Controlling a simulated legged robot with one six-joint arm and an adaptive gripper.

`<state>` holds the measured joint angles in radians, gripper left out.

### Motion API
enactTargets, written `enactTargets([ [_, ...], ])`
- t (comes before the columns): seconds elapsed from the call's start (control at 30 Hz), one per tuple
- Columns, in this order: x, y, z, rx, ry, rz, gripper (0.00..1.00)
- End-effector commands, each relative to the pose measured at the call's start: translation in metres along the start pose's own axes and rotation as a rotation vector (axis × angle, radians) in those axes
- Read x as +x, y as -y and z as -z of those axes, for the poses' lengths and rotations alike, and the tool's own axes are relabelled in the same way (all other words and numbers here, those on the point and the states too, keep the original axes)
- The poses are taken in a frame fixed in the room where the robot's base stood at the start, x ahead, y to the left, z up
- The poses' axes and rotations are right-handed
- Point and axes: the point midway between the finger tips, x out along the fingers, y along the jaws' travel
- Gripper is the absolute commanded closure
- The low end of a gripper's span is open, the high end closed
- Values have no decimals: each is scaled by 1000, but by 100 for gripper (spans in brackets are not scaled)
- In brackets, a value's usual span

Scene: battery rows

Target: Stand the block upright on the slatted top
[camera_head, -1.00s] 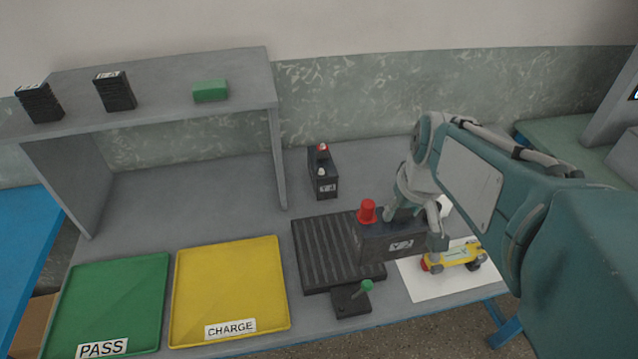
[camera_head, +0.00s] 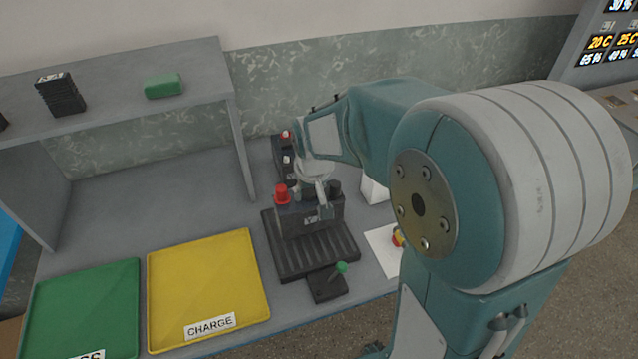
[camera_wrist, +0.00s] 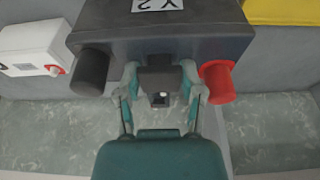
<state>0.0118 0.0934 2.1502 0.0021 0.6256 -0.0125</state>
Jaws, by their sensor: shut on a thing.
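The block is a dark battery (camera_head: 299,218) with a white label, a red terminal cap and a black terminal. My gripper (camera_head: 318,190) is shut on it from above, between the two terminals. The battery is upright over the back part of the dark slatted top (camera_head: 320,247); I cannot tell whether its underside touches the slats. In the wrist view the battery (camera_wrist: 160,38) shows close up, with my gripper (camera_wrist: 160,90) on its middle grip and the red cap at the right.
A second battery (camera_head: 282,158) stands behind, close to my arm. A small dark box with a green-knobbed lever (camera_head: 328,284) sits in front of the slatted top. Yellow (camera_head: 205,280) and green (camera_head: 85,310) trays lie to the left. A white sheet (camera_head: 383,252) lies at the right.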

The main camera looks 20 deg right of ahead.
Motion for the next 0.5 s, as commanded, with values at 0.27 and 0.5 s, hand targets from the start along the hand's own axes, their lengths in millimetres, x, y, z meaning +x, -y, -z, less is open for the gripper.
enactTargets([
  [0.27, 22, 5, 4, 1, -3, 0, 100],
  [0.5, 40, 5, -2, 1, -6, 0, 100],
])
